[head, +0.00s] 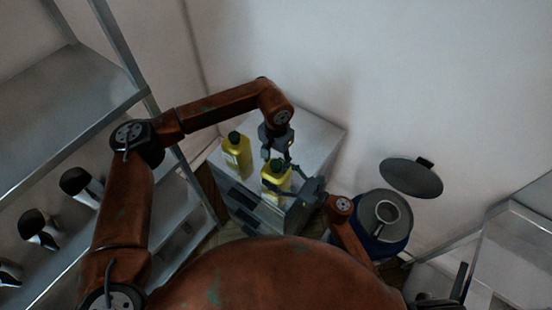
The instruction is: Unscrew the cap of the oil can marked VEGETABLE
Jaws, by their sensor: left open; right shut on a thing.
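Two yellow oil cans with dark caps stand on a grey drawer cabinet (318,140). One can (238,160) stands apart at the left, upright and untouched. The other can (274,182) stands nearer the front, between my grippers. The label lettering is too small to read, so I cannot tell which can is marked VEGETABLE. My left gripper (278,157) points down over the nearer can's cap (277,166), with its fingers open around or just above it. My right gripper (288,184) reaches in from the right and is shut on the nearer can's body; its fingertips are partly hidden.
A metal shelf rack (60,105) at the left holds several black-and-white items. A blue bin (385,245) with a grey round piece on top stands right of the cabinet, below a dark round lid (411,178). Another metal rack (515,235) stands at the far right.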

